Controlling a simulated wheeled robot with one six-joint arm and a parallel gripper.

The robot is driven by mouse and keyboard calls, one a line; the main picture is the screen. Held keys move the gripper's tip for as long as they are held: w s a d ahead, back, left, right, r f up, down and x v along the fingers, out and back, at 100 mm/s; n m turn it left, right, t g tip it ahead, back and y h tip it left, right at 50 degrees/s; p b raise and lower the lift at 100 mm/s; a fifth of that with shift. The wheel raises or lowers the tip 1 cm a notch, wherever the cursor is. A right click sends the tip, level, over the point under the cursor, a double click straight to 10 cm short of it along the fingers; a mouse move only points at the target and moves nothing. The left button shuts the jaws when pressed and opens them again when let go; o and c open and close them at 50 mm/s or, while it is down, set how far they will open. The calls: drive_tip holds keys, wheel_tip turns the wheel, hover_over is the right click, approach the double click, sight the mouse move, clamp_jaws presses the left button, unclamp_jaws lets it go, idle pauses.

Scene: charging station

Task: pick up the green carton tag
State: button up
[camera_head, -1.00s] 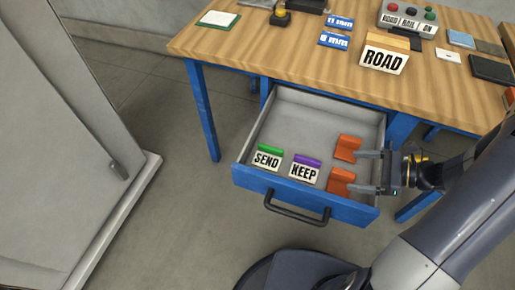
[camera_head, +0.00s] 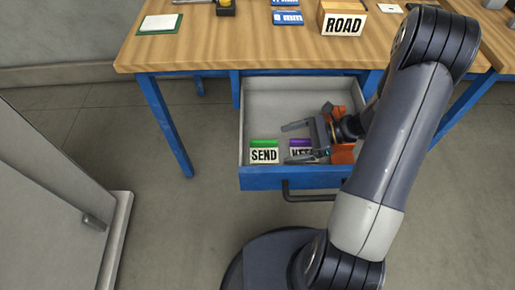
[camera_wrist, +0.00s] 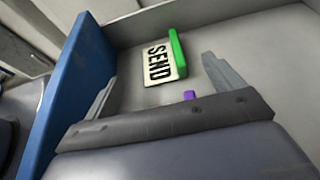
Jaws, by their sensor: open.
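The green carton tag (camera_head: 264,152), with a white face reading SEND and a green top, stands in the open drawer near its front left corner. It also shows in the wrist view (camera_wrist: 165,57), ahead of and between my two fingers. My gripper (camera_head: 291,143) is open and empty inside the drawer, to the right of the green tag and apart from it. The purple tag (camera_head: 299,147) is partly hidden behind my gripper. In the wrist view only a small bit of purple (camera_wrist: 189,95) shows near the gripper's body.
The blue-fronted drawer (camera_head: 270,178) has a dark handle (camera_head: 308,197). Orange tags (camera_head: 342,154) lie on its right, partly behind my arm. The wooden table (camera_head: 210,55) above holds a ROAD block (camera_head: 344,22). A grey cabinet (camera_head: 60,200) stands at left.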

sight(261, 153)
drive_tip(key=b+x, duration=0.1)
drive_tip(key=x, duration=0.8)
drive_tip(key=shift+a+b, duration=0.25)
drive_tip(key=shift+b, duration=0.05)
drive_tip(key=shift+r, duration=0.1)
drive_tip(key=shift+c, duration=0.3)
drive_tip(key=c, duration=1)
